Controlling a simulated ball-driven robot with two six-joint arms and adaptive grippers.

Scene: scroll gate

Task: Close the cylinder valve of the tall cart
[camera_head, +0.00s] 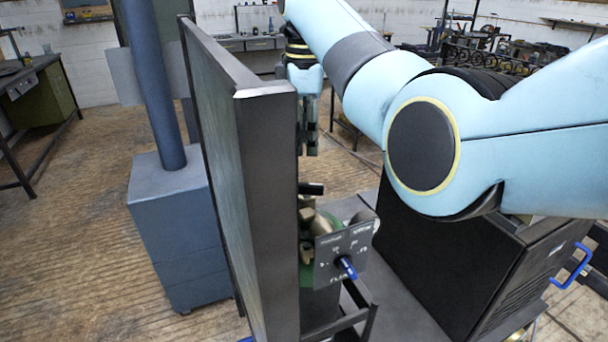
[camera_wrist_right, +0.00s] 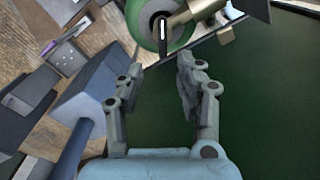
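The cart's green cylinder (camera_head: 305,250) stands upright, mostly hidden behind a dark panel and a gauge plate. Its dark valve handle (camera_head: 312,188) sits on top, above brass-coloured fittings. In the right wrist view the green cylinder top (camera_wrist_right: 177,42) and dark valve handle (camera_wrist_right: 163,40) lie just beyond the fingertips. My right gripper (camera_head: 308,150) points down above the valve, apart from it in the head view. In the right wrist view my right gripper (camera_wrist_right: 160,65) is open, with nothing between its fingers. My left gripper is not in view.
A tall dark-framed panel (camera_head: 262,200) stands close left of the cylinder. The gauge plate (camera_head: 345,252) with a blue knob is in front of it. A black box unit (camera_head: 440,270) stands right, a blue-grey box (camera_head: 175,235) with a post left. Floor at far left is clear.

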